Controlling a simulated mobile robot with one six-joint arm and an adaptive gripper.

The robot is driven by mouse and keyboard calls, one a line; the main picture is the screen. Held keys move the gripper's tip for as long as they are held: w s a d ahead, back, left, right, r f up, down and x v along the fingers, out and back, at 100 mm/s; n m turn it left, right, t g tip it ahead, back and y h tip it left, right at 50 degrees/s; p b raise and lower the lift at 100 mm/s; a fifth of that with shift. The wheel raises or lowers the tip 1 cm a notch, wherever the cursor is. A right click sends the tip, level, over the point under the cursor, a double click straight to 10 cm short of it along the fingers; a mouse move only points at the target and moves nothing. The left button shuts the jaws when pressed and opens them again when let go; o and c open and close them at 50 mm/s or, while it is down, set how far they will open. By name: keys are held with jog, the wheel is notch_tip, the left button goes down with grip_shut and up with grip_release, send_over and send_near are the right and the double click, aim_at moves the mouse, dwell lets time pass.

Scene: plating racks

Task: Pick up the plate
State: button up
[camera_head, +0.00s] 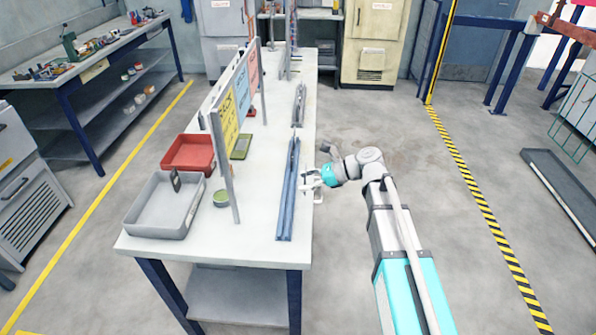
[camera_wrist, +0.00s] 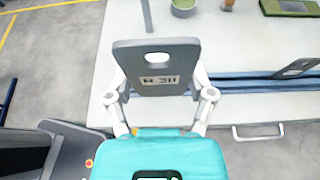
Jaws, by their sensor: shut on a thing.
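The grey plate (camera_wrist: 157,56) stands out in the wrist view, with an oblong hole near its top and a dark-lettered label whose text I cannot read surely. My gripper (camera_wrist: 160,95) is shut on it, one finger at each side of its lower part. The plate is in front of the blue slotted rack (camera_wrist: 240,86); whether its lower edge is seated in the rack or clear of it is hidden. In the head view my gripper (camera_head: 310,180) is at the right side of the blue rack (camera_head: 286,205), and the plate cannot be made out clearly.
Another grey plate (camera_wrist: 298,68) stands at the rack to the right in the wrist view. A white handle (camera_wrist: 258,133) is on the bench's near edge. Upright signboards (camera_head: 236,105), a grey tray (camera_head: 150,222), a red tray (camera_head: 188,154) and a green tin (camera_head: 221,199) share the bench.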

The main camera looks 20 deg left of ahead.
jog(key=shift+s+d+r+p, duration=0.3)
jog(key=shift+s+d+r, duration=0.25)
jog(key=shift+s+d, duration=0.3)
jog(key=o, duration=0.7)
jog(key=c, duration=0.7)
notch_tip(320, 180, up, 14)
jog(key=p, duration=1.4)
jog(key=shift+r, duration=0.1)
jog(key=shift+w+d, duration=0.1)
